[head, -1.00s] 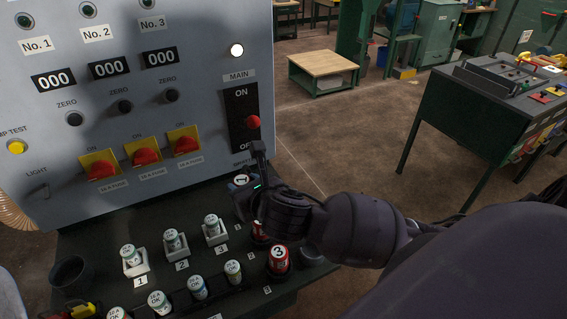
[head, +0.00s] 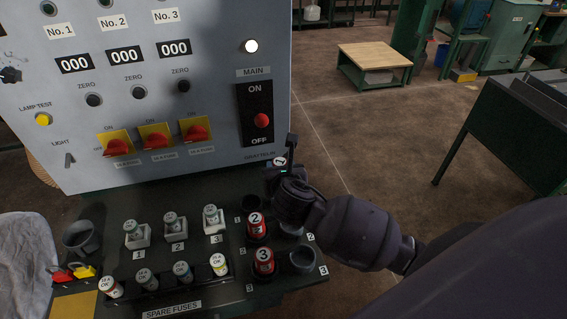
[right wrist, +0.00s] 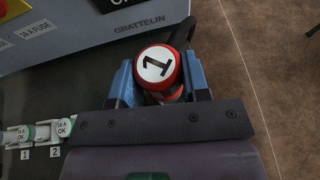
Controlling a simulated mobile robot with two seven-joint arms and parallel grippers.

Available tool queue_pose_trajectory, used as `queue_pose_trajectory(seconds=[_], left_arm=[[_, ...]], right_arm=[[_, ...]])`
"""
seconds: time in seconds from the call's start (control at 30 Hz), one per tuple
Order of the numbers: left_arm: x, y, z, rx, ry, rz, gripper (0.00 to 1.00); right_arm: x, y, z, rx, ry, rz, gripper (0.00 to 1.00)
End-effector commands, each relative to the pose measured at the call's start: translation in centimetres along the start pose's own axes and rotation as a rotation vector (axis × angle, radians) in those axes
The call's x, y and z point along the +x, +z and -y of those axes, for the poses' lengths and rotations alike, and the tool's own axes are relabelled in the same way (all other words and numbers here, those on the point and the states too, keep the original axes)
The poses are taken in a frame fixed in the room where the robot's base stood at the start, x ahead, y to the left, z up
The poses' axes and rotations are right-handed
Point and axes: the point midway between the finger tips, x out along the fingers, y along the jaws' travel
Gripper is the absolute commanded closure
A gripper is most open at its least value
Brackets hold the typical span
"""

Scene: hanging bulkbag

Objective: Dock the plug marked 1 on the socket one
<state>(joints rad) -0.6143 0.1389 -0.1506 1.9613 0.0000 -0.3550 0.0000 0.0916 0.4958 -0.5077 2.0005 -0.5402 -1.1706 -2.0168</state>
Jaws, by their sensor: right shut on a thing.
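The plug marked 1 is red with a white cap (right wrist: 157,68), held between the blue fingers of my right gripper (right wrist: 158,82) in the right wrist view. In the head view, my right gripper (head: 278,178) is shut on it, and its white cap (head: 280,162) shows at the console's back right, in front of the panel. The gripper is above the row of dark sockets at the right edge. Socket one is not visible; my gripper and arm cover that area. The sockets labelled 2 (head: 291,227) and 3 (head: 302,261) show in front. My left gripper is not in view.
The red plugs marked 2 (head: 256,226) and 3 (head: 263,261) stand just left of the sockets. An empty dark holder (head: 251,204) is behind plug 2. Several fuses stand further left. The upright grey panel (head: 210,100) bounds the back.

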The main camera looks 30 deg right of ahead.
Motion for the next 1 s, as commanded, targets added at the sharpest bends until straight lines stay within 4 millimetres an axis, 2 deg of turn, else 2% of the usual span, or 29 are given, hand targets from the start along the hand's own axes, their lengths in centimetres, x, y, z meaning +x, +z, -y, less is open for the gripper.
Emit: queue_pose_trajectory(seconds=[0.17,0.7,1.0], left_arm=[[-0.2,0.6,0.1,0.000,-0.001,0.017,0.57],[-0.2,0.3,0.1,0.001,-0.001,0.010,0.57],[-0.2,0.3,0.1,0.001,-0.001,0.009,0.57]], right_arm=[[0.9,-0.9,0.6,0.016,-0.050,-0.005,0.84],[2.5,-4.9,0.6,0.015,-0.050,-0.003,0.84],[2.9,-5.9,0.6,0.015,-0.048,-0.003,0.84]])
